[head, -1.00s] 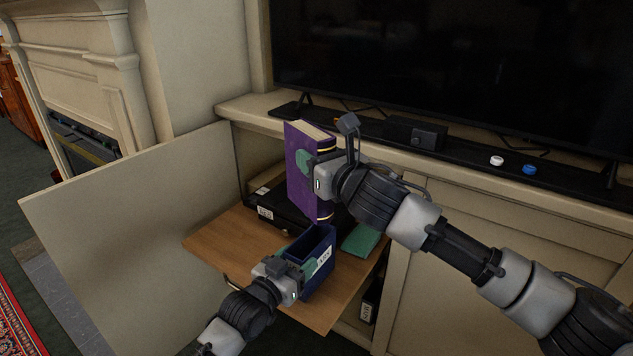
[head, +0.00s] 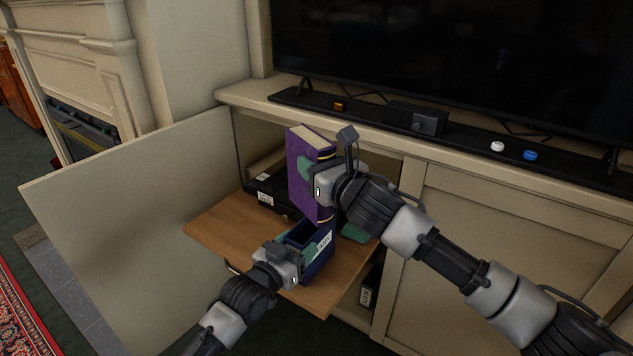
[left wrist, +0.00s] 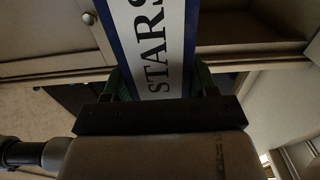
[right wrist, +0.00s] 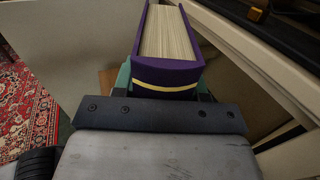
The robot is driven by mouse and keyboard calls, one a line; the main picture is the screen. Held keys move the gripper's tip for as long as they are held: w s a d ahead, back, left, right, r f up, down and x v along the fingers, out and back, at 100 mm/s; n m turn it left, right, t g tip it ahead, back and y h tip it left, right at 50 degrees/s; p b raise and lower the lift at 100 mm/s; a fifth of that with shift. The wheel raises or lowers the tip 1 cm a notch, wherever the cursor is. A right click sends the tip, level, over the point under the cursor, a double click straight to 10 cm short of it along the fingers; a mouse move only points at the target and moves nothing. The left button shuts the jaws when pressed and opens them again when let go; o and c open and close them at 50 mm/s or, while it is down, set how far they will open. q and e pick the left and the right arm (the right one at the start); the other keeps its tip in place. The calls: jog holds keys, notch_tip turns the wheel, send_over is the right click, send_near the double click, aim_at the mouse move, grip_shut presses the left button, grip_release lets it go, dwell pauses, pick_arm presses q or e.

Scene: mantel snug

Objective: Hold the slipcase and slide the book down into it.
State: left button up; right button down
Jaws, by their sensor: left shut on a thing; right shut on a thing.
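The purple book (head: 303,178) is upright above the pull-out shelf. My right gripper (head: 322,176) is shut on it; the book's page edges and yellow-banded spine also show in the right wrist view (right wrist: 167,72). The dark blue slipcase (head: 318,262) stands below the book, its open top facing up and a white label on its side. My left gripper (head: 298,262) is shut on the slipcase. In the left wrist view the slipcase label (left wrist: 152,45) reads "STARS". The book's lower end is just above or at the slipcase opening; I cannot tell whether it has entered.
The wooden pull-out shelf (head: 215,232) carries a black box (head: 262,190) at the back and a green item (head: 355,232) at right. An open cabinet door (head: 130,225) stands at left. A television (head: 450,60) and soundbar are above.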

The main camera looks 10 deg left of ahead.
jog(key=shift+f, duration=1.7)
jog(key=shift+f, duration=0.2)
jog(key=c, duration=0.6)
grip_release()
jog(key=shift+f, duration=0.1)
jog(key=v, duration=1.2)
jog(key=shift+o, duration=0.4)
jog(key=r, duration=0.3)
jog(key=shift+s+a+r, duration=0.15)
jog(key=shift+s+r, duration=0.1)
jog(key=shift+s, duration=0.1)
jog(key=x, duration=1.2)
jog(key=shift+w+d+r, duration=0.2)
jog(key=shift+w+r, duration=0.05)
jog(key=shift+r, duration=0.05)
